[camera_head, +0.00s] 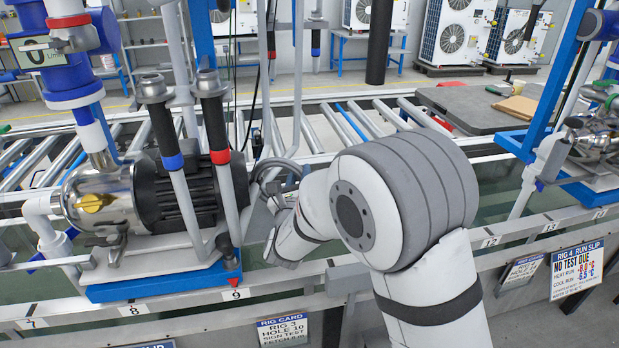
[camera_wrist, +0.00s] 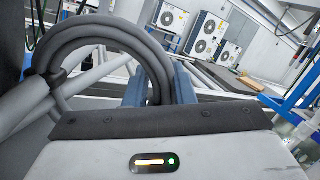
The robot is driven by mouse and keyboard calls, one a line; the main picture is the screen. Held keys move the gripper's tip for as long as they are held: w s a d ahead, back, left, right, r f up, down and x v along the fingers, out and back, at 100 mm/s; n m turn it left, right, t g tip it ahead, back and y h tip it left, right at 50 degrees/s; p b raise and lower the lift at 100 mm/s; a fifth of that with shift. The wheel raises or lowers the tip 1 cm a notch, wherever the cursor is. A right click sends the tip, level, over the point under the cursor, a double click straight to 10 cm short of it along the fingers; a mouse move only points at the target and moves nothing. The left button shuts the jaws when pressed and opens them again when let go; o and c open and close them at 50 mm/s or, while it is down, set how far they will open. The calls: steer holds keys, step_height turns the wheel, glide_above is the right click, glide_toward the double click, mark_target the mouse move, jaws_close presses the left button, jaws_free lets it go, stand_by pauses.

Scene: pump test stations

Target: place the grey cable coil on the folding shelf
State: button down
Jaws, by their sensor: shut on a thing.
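The grey cable coil (camera_wrist: 98,36) is a thick looped bundle that fills the upper left of the wrist view. My gripper (camera_wrist: 160,84) is shut on its right side, with one blue-grey finger on each side of the strands. In the head view the coil (camera_head: 272,166) is small and partly hidden, beside the pump motor's right end, and my gripper (camera_head: 279,200) is largely hidden by my wrist. A flat dark grey board (camera_head: 470,104) beyond the rollers at the right may be the folding shelf; I cannot tell for sure. It also shows in the wrist view (camera_wrist: 211,76).
A pump with a black motor (camera_head: 160,195) stands on a blue base, close left of my gripper. Upright hoses and pipes rise around it. Rollers (camera_head: 330,125) run behind. A tool (camera_head: 507,88) and a brown flat piece (camera_head: 515,107) lie on the board's right side; its left is clear.

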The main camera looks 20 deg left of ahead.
steer(key=c, duration=1.2)
jaws_free()
steer(key=shift+f, duration=0.1)
